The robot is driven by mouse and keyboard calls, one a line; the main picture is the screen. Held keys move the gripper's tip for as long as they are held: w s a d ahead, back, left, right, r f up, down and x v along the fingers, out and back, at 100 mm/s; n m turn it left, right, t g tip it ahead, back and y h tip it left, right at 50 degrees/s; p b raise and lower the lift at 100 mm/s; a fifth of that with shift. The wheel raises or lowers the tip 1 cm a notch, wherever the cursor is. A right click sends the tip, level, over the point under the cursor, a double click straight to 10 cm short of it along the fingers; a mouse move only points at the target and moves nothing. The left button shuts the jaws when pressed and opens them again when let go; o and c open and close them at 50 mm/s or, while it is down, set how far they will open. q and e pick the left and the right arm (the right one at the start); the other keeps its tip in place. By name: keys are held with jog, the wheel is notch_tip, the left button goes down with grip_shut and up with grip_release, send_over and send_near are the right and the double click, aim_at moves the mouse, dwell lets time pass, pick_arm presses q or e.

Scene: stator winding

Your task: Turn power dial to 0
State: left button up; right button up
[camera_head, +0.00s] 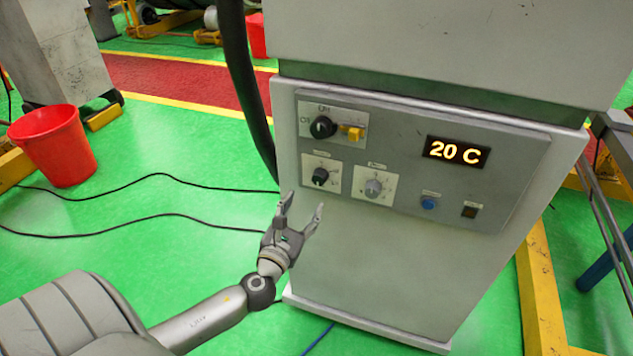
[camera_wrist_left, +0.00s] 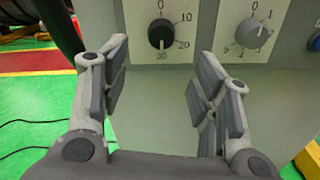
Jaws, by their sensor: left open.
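A grey cabinet carries a control panel (camera_head: 410,135). A black dial (camera_head: 320,176) with a scale of 0, 10, 20 and 30 sits at its lower left; it also shows in the left wrist view (camera_wrist_left: 161,34). To its right is a grey dial (camera_head: 373,188) with a scale from 0 upward, at the top right of the wrist view (camera_wrist_left: 249,32). The small titles are unreadable, so I cannot tell which is the power dial. My left gripper (camera_head: 303,203) is open and empty, just below the black dial, touching neither dial. My right gripper is out of view.
A larger black switch (camera_head: 322,127) and a yellow part (camera_head: 353,132) are above the dials. The display (camera_head: 456,151) reads 20 C. A blue button (camera_head: 429,202) is to the right. A thick black cable (camera_head: 247,90) hangs beside the cabinet; a red bucket (camera_head: 55,150) stands left.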

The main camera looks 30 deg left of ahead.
aim_at(317, 182)
pick_arm(q)
jog(key=p+x, duration=0.1)
jog(key=x, duration=0.8)
jog(key=shift+w, duration=0.65)
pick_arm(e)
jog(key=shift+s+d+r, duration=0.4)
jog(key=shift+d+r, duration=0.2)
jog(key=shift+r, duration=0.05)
pick_arm(q)
jog(key=shift+c, duration=0.5)
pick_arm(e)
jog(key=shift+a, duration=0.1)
pick_arm(q)
jog(key=c, duration=0.9)
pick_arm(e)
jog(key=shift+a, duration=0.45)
